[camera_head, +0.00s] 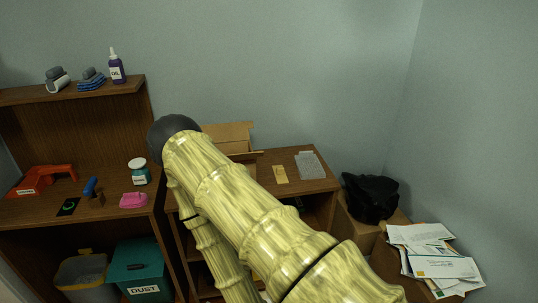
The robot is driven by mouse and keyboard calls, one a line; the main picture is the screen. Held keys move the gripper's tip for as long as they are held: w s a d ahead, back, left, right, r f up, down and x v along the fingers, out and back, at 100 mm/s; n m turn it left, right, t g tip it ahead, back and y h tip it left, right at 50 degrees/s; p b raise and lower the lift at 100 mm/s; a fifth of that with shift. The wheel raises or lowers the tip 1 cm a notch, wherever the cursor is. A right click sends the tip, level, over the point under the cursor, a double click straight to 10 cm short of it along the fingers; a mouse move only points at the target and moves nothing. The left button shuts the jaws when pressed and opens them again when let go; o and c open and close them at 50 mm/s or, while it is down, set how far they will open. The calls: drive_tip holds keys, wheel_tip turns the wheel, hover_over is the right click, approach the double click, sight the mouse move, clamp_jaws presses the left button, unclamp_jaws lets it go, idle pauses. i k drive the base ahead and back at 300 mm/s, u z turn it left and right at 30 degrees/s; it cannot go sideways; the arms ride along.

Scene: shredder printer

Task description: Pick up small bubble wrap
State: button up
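A flat, light grey textured sheet (310,165), which looks like the small bubble wrap, lies on the right end of the wooden desk top (318,184). It is close to the desk's right edge. A small tan flat piece (280,174) lies just left of it, apart from it. My yellow arm crosses the middle of the view, left of and in front of the sheet, up to a dark rounded joint. My gripper does not show, so its fingers and anything in them are hidden.
An open cardboard box (230,136) stands behind my arm. A black bag (370,197) sits right of the desk, with piled papers (434,256) further right. The left shelf holds a teal jar (139,174), a pink item (133,201) and a red-orange tool (45,179).

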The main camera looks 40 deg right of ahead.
sight(308, 166)
drive_tip(key=z, duration=0.2)
drive_tip(key=i, duration=0.9)
drive_tip(key=z, duration=0.55)
